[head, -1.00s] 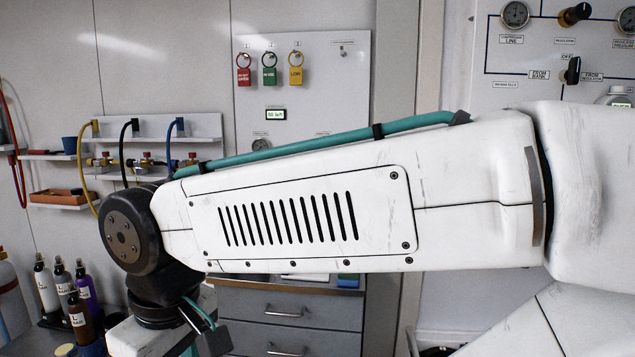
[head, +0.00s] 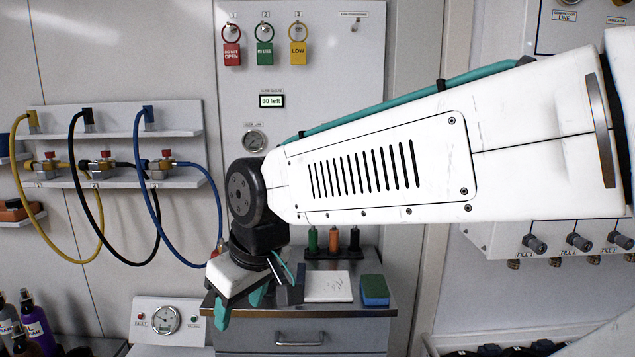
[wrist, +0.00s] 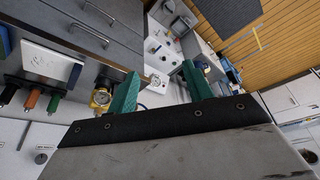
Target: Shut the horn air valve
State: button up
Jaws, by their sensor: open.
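No label in view reads as the horn air valve, so I cannot tell which fitting it is. Three valves with red knobs sit on the left wall shelf, at the yellow hose (head: 46,163), the black hose (head: 103,163) and the blue hose (head: 166,163). My gripper (head: 240,303) has teal fingers and points down in front of the drawer cabinet. In the wrist view my gripper (wrist: 160,70) is open, with nothing between its fingers.
Fill valves (head: 578,241) are at right.

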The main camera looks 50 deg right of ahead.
jog(key=w+d+r+t+h, duration=0.1)
jog(key=w+d+t+h, duration=0.15)
jog(key=w+d, duration=0.65)
jog(key=w+d+r+t+h, duration=0.2)
jog(key=w+d+t, duration=0.3)
jog(key=w, duration=0.6)
jog(key=w+d+h, duration=0.2)
jog(key=d+h, duration=0.1)
jog(key=d, duration=0.7)
jog(key=w+d+h, duration=0.2)
jog(key=d+h, duration=0.2)
jog(key=d, duration=0.5)
jog(key=w+d+r+m+g+h, duration=0.1)
jog(key=w+d+h, duration=0.1)
jog(key=d, duration=0.8)
jog(key=shift+d+r+h, duration=0.1)
jog(key=shift+d+h, duration=0.25)
jog(key=shift+h, duration=0.5)
jog(key=c, duration=1)
jog(key=shift+o, duration=0.2)
